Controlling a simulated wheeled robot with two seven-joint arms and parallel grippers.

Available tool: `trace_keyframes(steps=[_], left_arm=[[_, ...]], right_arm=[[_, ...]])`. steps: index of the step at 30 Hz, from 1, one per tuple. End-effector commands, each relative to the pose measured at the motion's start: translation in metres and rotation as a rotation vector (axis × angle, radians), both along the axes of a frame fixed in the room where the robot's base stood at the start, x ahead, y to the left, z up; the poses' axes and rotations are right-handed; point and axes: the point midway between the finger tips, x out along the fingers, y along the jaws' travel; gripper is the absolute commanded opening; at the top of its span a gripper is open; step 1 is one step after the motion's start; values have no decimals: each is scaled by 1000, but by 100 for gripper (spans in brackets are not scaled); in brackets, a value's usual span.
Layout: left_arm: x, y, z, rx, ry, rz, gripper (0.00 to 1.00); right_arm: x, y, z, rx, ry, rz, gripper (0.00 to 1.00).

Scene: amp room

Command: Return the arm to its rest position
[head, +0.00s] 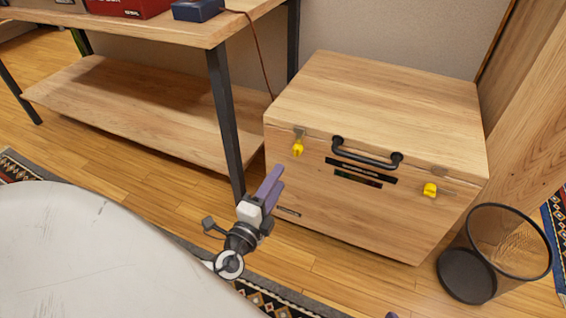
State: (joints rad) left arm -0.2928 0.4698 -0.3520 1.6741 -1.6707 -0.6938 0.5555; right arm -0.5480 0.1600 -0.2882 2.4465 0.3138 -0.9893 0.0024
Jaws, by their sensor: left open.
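My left gripper (279,176) is in the middle of the head view, its two purple fingers pointing up and to the right. The fingers are apart by a small gap, with nothing seen between them. It shows in front of the lower left part of a wooden chest (400,95); I cannot tell how far apart they are. The chest is closed, with a black handle (366,158) and two yellow latches, one at the left (297,149) and one at the right (430,189). Only a small purple tip, perhaps of my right gripper (391,315), shows at the bottom edge.
A wooden bench (130,30) with dark metal legs and a lower shelf (140,110) stands at the left. A red box (128,7) and a blue device (198,10) sit on it. A black mesh bin (495,255) stands right of the chest. Patterned rugs edge the floor.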

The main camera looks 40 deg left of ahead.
Motion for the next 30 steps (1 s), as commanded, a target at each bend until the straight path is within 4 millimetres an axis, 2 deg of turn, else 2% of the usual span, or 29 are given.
trace_keyframes(steps=[5,21,23,30], left_arm=[[-9,-3,0,-1,0,-1,42],[-8,-2,2,-1,0,-1,42],[-8,-2,9,-1,-1,-1,42],[-8,-2,55,-1,0,-1,42]], right_arm=[[1,-1,0,-4,0,-1,65],[2,0,4,-1,-4,-3,65],[2,-2,6,-6,0,-11,65],[-1,-24,6,-64,21,-84,65]])
